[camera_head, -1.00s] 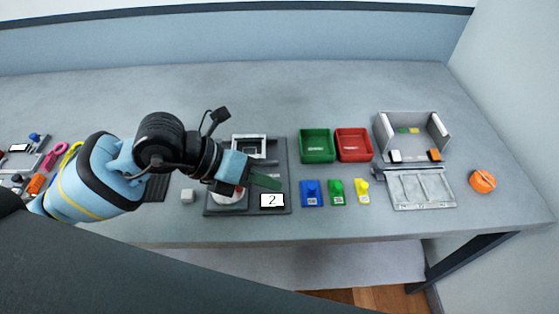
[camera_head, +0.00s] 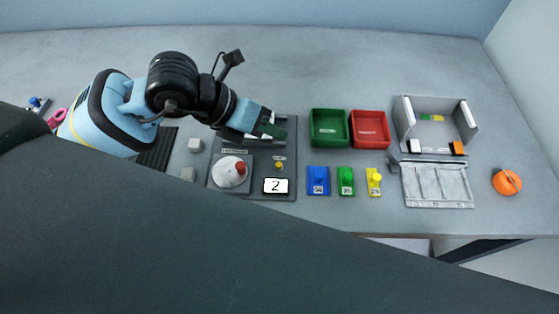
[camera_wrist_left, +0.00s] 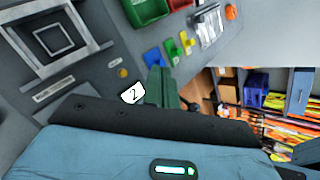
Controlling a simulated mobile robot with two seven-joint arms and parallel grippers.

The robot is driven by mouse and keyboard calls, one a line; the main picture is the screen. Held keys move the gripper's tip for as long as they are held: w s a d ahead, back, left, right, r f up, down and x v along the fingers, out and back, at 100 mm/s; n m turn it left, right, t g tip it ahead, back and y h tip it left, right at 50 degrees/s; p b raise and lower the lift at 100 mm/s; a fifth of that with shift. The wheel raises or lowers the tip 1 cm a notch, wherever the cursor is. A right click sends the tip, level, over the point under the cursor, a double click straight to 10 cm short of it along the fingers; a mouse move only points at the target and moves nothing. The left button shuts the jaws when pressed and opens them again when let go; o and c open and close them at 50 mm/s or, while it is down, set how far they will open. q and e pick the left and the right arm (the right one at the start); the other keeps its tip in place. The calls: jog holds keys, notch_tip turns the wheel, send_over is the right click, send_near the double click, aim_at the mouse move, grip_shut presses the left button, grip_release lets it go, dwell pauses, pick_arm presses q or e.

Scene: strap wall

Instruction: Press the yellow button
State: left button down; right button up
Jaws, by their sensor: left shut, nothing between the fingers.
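A small yellow button (camera_head: 280,165) sits on a dark grey panel (camera_head: 289,190), just above a white display (camera_head: 276,186) that reads 2. The button also shows in the left wrist view (camera_wrist_left: 123,73), with the display (camera_wrist_left: 133,92) beside it. My left gripper (camera_head: 273,131) has dark green fingers, is shut and empty, and appears over the upper part of the panel, above the button in the picture. It does not cover the button. In the left wrist view its fingers (camera_wrist_left: 165,88) are to the right of the display. My right gripper is not in view.
A white dome with a red top (camera_head: 232,171) stands left of the button. Blue (camera_head: 318,181), green (camera_head: 346,182) and yellow (camera_head: 374,183) numbered pieces stand to the right. Green (camera_head: 329,128) and red (camera_head: 369,129) trays and a grey open box (camera_head: 435,123) lie beyond.

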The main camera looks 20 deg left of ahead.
pick_arm(q)
jog(key=b, duration=0.4)
send_over(279, 165)
jog(key=a, duration=0.1)
jog(key=f, duration=0.7)
jog(key=shift+s+f, duration=0.1)
jog(key=shift+s, duration=0.15)
jog(key=shift+f+b, duration=0.45)
jog(key=shift+f, duration=0.1)
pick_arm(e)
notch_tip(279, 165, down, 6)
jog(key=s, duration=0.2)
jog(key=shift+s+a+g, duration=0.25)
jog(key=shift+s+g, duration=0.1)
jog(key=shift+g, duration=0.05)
pick_arm(q)
jog(key=shift+f, duration=0.15)
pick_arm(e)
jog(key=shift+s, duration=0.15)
pick_arm(q)
jog(key=shift+f, duration=0.25)
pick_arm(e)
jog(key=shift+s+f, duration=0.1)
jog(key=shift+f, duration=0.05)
